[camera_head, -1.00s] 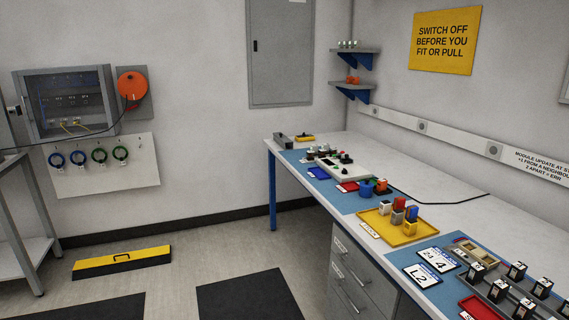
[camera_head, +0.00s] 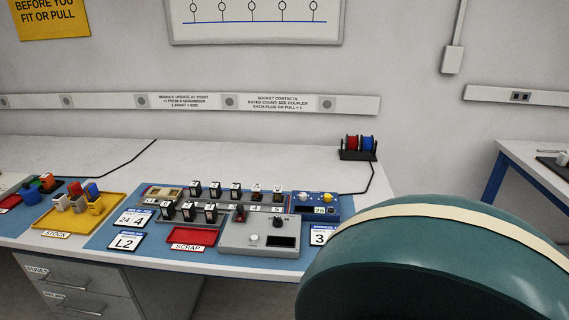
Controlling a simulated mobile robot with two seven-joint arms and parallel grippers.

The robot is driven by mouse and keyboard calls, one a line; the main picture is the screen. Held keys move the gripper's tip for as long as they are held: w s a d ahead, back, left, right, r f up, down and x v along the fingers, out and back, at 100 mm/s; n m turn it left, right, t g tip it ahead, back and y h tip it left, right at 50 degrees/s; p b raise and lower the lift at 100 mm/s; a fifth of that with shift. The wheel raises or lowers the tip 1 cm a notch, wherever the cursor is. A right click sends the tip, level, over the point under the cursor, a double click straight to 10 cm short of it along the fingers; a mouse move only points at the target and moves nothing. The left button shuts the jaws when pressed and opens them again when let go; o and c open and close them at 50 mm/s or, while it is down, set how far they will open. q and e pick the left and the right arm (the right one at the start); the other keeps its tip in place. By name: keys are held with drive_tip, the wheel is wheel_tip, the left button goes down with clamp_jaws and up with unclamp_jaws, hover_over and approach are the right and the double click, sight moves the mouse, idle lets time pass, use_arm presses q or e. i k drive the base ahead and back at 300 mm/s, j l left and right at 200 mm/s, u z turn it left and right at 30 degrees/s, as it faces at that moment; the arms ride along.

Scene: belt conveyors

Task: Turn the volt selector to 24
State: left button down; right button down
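A grey control box (camera_head: 258,236) sits at the front edge of the bench in the head view. It carries a black rotary knob (camera_head: 278,222), a white round button, a dark display and a small red-and-black switch. The knob may be the volt selector; its label and setting are too small to read. Behind it, a blue unit (camera_head: 318,210) has a white knob, a yellow knob and a small display that seems to read 26. Neither of my grippers is in view.
A module rack (camera_head: 217,205) with several black modules stands behind the red SCRAP tray (camera_head: 194,236). A yellow STOCK tray (camera_head: 56,219) holds coloured blocks at left. Cards marked 24 4, L2 and 3 lie nearby. Red and blue spools (camera_head: 358,147) stand behind. The lower right is blocked close up.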

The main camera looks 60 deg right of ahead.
sight(277, 222)
drive_tip(key=z, duration=0.4)
drive_tip(key=k+z, duration=0.1)
drive_tip(key=z, duration=0.7)
drive_tip(key=k+z, duration=0.1)
drive_tip(key=z, duration=0.25)
